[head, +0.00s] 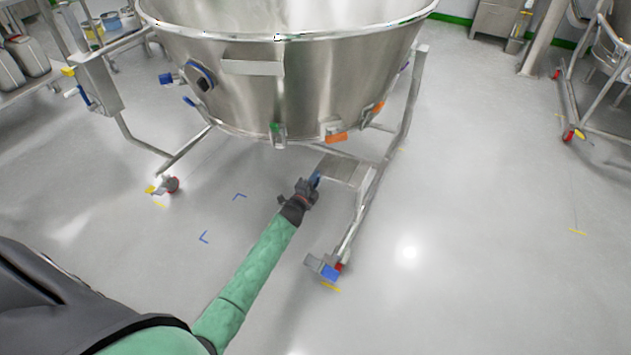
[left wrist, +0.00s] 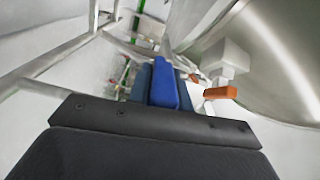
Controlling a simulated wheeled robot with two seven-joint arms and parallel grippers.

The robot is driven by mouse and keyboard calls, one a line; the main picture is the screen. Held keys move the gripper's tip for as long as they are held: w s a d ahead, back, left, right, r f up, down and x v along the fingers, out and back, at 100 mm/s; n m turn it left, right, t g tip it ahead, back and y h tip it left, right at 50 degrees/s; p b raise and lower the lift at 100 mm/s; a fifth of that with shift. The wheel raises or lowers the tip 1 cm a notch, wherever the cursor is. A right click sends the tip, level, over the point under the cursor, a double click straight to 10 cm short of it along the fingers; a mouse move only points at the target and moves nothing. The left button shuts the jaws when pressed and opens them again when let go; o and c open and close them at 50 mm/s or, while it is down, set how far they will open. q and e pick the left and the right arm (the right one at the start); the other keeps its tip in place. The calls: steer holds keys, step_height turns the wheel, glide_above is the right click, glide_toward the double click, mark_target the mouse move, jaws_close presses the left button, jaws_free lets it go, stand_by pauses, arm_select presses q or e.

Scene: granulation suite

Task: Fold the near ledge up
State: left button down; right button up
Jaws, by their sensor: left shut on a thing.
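The near ledge (head: 343,170) is a small flat steel plate on the lower frame under the big steel bowl. It sticks out to the left of the frame's right-hand rail and looks roughly level. A blue grip tab (head: 316,178) is at its left edge. My left gripper (head: 310,185) reaches in from below and is shut on this tab. In the left wrist view the blue tab (left wrist: 164,86) stands between the dark fingers. The fingers hide part of the tab in the head view. My right gripper is not in view.
The steel bowl (head: 290,85) hangs just above the ledge, with an orange handle (head: 336,138) on its underside. The frame's right rail (head: 375,195) runs down to a blue-pedalled castor (head: 328,270).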

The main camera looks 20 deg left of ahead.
arm_select(q)
steer(key=shift+r, duration=0.65)
steer(key=c, duration=1.3)
jaws_free()
steer(key=shift+s, duration=0.5)
steer(key=shift+s+a+p, duration=0.2)
steer(key=shift+s+p, duration=0.2)
steer(key=shift+s, duration=2.95)
